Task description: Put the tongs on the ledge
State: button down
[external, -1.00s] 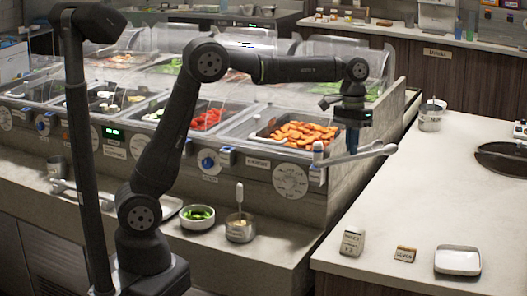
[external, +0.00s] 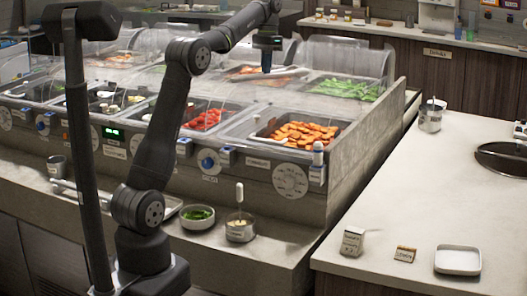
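My gripper (external: 266,70) hangs over the back middle wells, its dark blue fingers pointing down. Pale tongs (external: 289,72) lie across at the fingertips, above a well of orange-red food. My gripper appears shut on them, though the grip is small and partly hard to make out. The front stone ledge (external: 275,262) runs below the control panel, well apart from the tongs.
Clear sneeze guards (external: 345,58) rise behind the wells. The right counter (external: 400,190) has free room.

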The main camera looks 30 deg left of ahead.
jog(key=s+a, duration=0.2)
jog(key=a, duration=2.9)
jog(key=s+a+f, duration=0.2)
jog(key=s+a, duration=0.2)
jog(key=a, duration=0.4)
jog(key=s+a+f+m, duration=0.1)
jog(key=s+a, duration=0.3)
jog(key=a, duration=0.3)
jog(key=s+a+f, duration=0.2)
jog(key=s+a, duration=0.2)
jog(key=a, duration=0.4)
jog(key=s+a+f+m, duration=0.4)
jog(key=a+f, duration=0.2)
jog(key=f, duration=0.2)
jog(key=f+m, duration=0.1)
jog(key=f, duration=0.7)
jog(key=f+m+y, duration=0.1)
jog(key=f+m, duration=0.1)
jog(key=f, duration=0.6)
jog(key=d+f+m+t, duration=0.1)
jog(key=f+m, duration=0.1)
jog(key=f, duration=0.6)
jog(key=shift+f, duration=2.75)
